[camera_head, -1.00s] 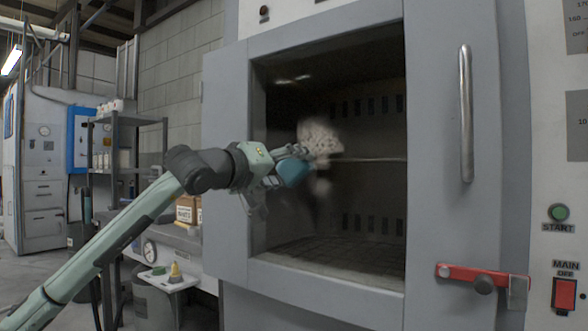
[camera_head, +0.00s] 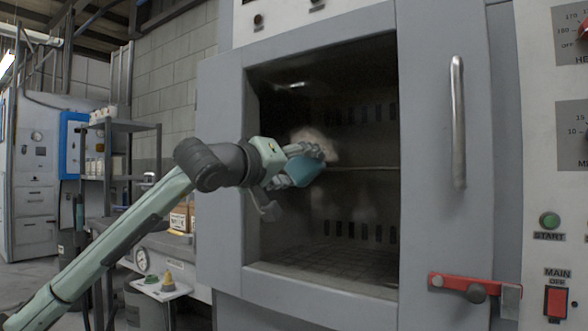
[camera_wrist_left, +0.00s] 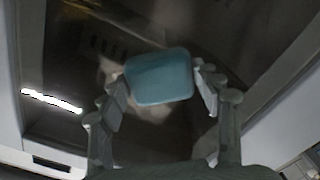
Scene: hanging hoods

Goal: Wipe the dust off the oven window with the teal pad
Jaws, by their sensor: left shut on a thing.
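The oven window (camera_head: 365,215) is a dark glass pane in a grey door, with the rack and slotted back wall showing through. A pale dust patch (camera_head: 318,141) lies on its upper left part, just above and behind my gripper, which partly hides it. Fainter haze shows below it. My left gripper (camera_head: 305,158) is shut on the teal pad (camera_head: 304,172), held at the glass in the left half of the window. In the left wrist view the pad (camera_wrist_left: 160,76) sits between both fingers. I cannot tell whether it touches the glass. My right gripper is out of view.
A vertical door handle (camera_head: 458,122) stands right of the window. A red latch (camera_head: 465,286) projects at the lower right, near the control panel with its green start button (camera_head: 549,221). A shelf rack (camera_head: 125,150) and small white stand (camera_head: 160,287) are at left.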

